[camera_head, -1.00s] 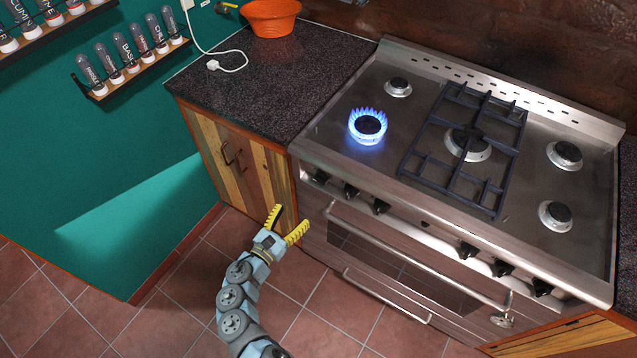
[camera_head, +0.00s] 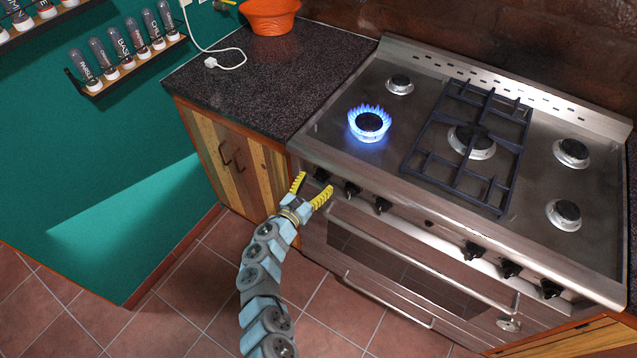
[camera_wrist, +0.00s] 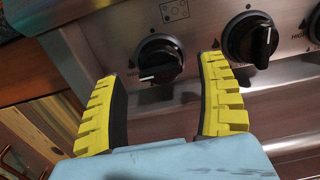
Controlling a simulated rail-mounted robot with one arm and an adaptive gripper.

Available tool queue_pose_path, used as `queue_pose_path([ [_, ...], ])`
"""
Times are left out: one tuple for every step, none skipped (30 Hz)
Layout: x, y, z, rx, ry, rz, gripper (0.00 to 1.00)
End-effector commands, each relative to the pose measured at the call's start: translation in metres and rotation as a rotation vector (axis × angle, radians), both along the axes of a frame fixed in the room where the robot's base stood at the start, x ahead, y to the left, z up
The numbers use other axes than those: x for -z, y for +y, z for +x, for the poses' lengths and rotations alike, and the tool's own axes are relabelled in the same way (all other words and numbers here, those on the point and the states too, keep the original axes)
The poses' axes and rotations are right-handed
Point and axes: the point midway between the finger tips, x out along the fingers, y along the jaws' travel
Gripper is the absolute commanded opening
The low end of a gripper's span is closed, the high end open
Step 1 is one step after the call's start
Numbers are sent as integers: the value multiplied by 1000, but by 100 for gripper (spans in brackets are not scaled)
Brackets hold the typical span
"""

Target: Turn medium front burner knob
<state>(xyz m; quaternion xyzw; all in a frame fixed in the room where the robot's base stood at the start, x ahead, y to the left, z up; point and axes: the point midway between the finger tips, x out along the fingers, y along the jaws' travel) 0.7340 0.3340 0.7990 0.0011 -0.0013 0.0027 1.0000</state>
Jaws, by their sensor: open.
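The stove's front panel carries a row of black knobs. The leftmost knob (camera_head: 322,175) is just beyond my gripper (camera_head: 314,184), whose two yellow fingers are spread apart and empty. In the wrist view this knob (camera_wrist: 160,58) lies ahead, between and beyond the fingertips of my gripper (camera_wrist: 164,68). Its white mark points left and slightly down. A second knob (camera_wrist: 250,38) is to the right, beyond the right finger; it also shows in the head view (camera_head: 352,189). The front left burner (camera_head: 369,123) burns with a blue flame.
The oven handle (camera_head: 420,255) runs below the knobs, to the right of my gripper. A wooden cabinet (camera_head: 240,165) stands to the left of the stove. A black grate (camera_head: 468,150) covers the middle burner. The tiled floor in front is clear.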

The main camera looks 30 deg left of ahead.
Motion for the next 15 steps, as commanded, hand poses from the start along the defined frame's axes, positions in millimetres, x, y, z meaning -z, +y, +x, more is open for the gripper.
queue_pose_path([
  [2, 0, 4, 1, 0, 1, 74],
  [2, 0, 6, 1, 0, 1, 74],
  [2, -1, 8, 2, 1, 0, 74],
  [2, -1, 9, 2, 1, -1, 74],
  [2, -1, 10, 3, 1, -2, 74],
  [2, -2, 12, 3, 1, -3, 74],
  [2, -2, 12, 3, 1, -3, 74],
  [2, -2, 13, 3, 2, -3, 74],
  [2, -2, 14, 3, 2, -3, 74],
  [2, -2, 14, 3, 2, -3, 74],
  [2, -2, 14, 3, 2, -3, 74],
  [1, -2, 14, 3, 2, -3, 74],
  [1, -2, 14, 3, 2, -3, 74],
  [1, -2, 14, 2, 2, -3, 74],
  [1, -2, 14, 2, 2, -2, 74],
])
